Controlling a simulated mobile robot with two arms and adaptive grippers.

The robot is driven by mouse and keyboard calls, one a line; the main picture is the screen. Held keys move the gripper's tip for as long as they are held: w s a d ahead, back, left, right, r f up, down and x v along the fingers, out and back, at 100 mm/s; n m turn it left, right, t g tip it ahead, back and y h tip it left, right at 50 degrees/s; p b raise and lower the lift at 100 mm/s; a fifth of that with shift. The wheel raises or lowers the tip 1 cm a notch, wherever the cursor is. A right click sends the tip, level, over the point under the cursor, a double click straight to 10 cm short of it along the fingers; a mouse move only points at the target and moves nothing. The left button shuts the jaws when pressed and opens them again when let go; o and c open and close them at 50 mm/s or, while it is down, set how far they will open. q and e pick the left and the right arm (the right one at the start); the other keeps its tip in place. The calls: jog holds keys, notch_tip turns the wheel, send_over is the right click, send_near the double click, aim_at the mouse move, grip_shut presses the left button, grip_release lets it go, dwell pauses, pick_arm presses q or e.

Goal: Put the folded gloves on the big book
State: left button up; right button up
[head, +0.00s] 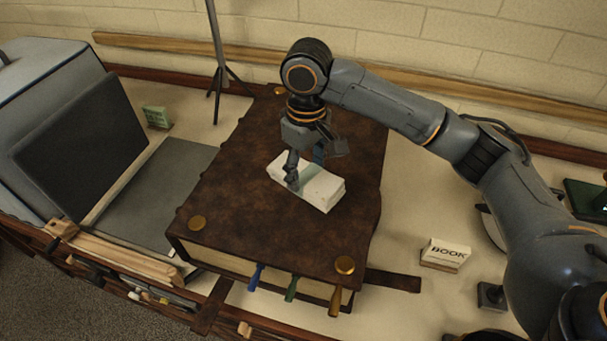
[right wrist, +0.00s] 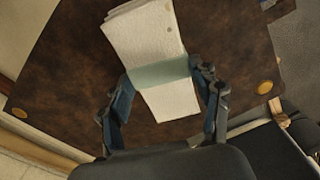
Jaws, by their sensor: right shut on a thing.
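The big book (head: 250,220) is a thick brown leather volume with brass corner studs, lying closed and flat on the table. The folded gloves (head: 325,190) are a white bundle with a pale green band around it. They are over the upper right part of the cover, touching it or very close above; I cannot tell which. My right gripper (head: 305,178) is above the book, shut on the gloves. In the right wrist view, its fingers stand on both sides of the gloves (right wrist: 145,35) at the band, with the book cover (right wrist: 75,70) behind. My left gripper is not in view.
Coloured bookmarks (head: 292,288) stick out of the book's front edge. A small "BOOK" sign (head: 446,253) stands to its right. An open grey case (head: 75,145) and a green sign (head: 157,117) are on the left. A stand (head: 218,75) rises behind the book.

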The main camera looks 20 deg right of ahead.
aim_at(304, 177)
jog(key=shift+w+d+f, duration=0.1)
jog(key=shift+w+f, duration=0.6)
jog(key=shift+f, duration=0.25)
jog(key=f+p, duration=0.1)
jog(key=f, duration=0.2)
jog(key=shift+w+f+p, duration=0.1)
jog(key=shift+w+p, duration=0.3)
jog(key=shift+s+f, duration=0.1)
jog(key=shift+f, duration=0.2)
jog(key=shift+f, duration=0.1)
jog(key=o, duration=1.1)
jog(key=shift+o, duration=0.2)
jog(key=shift+r, duration=0.4)
notch_tip(304, 177, up, 11)
jog(key=shift+r+b, duration=0.2)
jog(key=shift+b, duration=1.05)
